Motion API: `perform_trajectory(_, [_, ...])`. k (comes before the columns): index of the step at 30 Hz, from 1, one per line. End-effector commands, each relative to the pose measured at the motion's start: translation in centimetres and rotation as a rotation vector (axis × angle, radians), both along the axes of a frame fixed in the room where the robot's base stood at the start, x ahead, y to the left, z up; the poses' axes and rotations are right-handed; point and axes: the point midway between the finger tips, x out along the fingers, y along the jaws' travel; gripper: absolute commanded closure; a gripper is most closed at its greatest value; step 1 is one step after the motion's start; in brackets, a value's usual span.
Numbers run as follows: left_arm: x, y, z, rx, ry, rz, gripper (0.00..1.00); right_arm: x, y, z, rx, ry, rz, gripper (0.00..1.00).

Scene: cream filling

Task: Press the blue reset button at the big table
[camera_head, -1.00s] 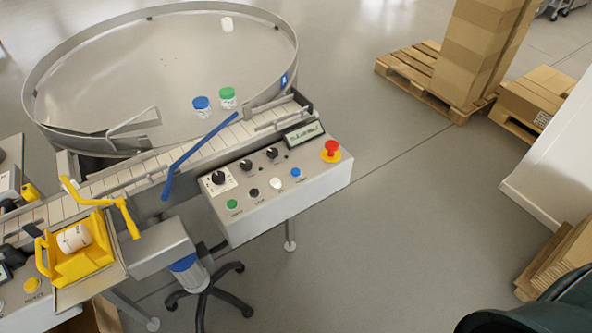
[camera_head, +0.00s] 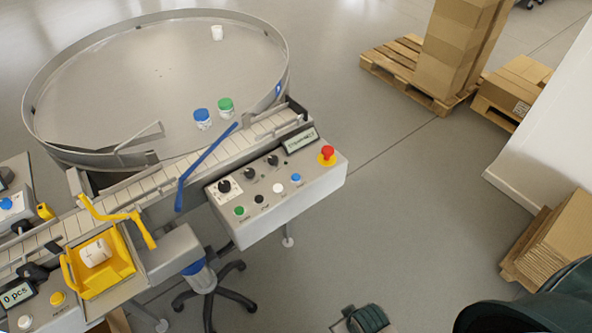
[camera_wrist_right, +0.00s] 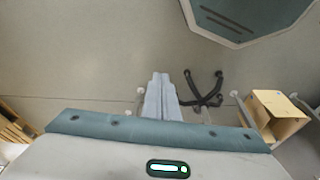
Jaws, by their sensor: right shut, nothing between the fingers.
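The big round table (camera_head: 160,75) stands at the upper left in the head view. A grey control panel (camera_head: 262,215) sits at its front right. The blue reset button (camera_head: 295,178) is on the panel's right half, between a white button (camera_head: 278,188) and the red emergency knob (camera_head: 327,154). My right gripper (camera_wrist_right: 161,76) shows in the right wrist view with its fingers together and nothing between them. Part of my right arm shows at the bottom right of the head view, well apart from the panel. My left gripper is not in view.
A conveyor (camera_head: 150,180) runs along the table's front, with a blue guide bar (camera_head: 205,165) over it. A yellow holder (camera_head: 100,275) with a white jar (camera_head: 95,252) is at the lower left. A stool (camera_head: 208,295) stands below.

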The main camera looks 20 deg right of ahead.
Motion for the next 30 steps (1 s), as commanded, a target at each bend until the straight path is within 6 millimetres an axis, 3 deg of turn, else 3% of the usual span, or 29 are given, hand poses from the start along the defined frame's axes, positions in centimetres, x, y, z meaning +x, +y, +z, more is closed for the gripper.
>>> perform_trajectory(1, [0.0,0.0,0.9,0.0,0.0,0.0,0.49,0.8,0.1,2.6,0.003,-0.016,0.006,1.0])
perform_trajectory(3, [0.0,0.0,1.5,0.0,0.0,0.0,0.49,1.7,0.2,5.4,0.005,-0.033,0.018,1.0])
perform_trajectory(8, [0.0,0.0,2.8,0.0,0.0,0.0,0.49,3.9,0.8,11.5,0.016,-0.082,0.064,1.0])
perform_trajectory(15, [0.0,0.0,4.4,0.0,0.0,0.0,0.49,8.7,2.6,19.9,0.036,-0.19,0.212,1.0])
perform_trajectory(21, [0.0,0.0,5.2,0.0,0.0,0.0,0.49,14.4,4.6,25.2,0.039,-0.309,0.415,1.0])
perform_trajectory(30, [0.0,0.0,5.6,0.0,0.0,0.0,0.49,22.3,6.4,29.8,0.004,-0.451,0.692,1.0])
